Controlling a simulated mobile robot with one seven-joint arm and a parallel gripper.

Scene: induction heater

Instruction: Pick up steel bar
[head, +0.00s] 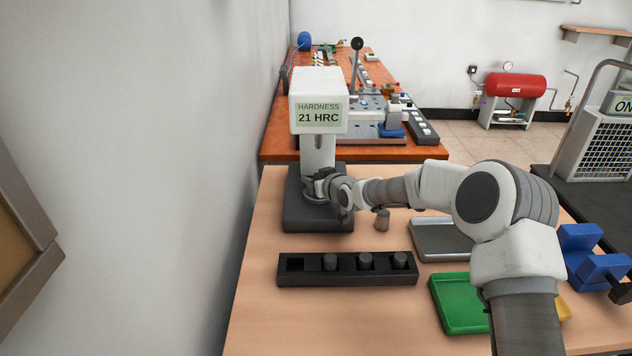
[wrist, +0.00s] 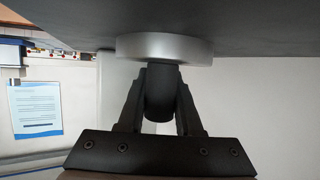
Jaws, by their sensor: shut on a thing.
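My gripper (head: 322,188) is at the hardness tester (head: 320,100), low over its dark base (head: 310,222). In the wrist view my gripper (wrist: 160,95) is shut on a dark cylindrical steel bar (wrist: 160,108). The bar's end is at the tester's round silver anvil (wrist: 165,48); I cannot tell whether they touch. In the head view the held bar is hidden by the gripper. The tester's display reads 21 HRC. A black rack (head: 288,280) holds several similar short bars, with its leftmost slot empty. Another short cylinder (head: 382,220) stands on the table right of the tester.
A green tray (head: 447,318), a grey flat plate (head: 440,252) and a blue fixture (head: 590,255) are on the right of the wooden table (head: 250,320). A wall is close on the left. An orange bench (head: 285,145) with equipment stands behind.

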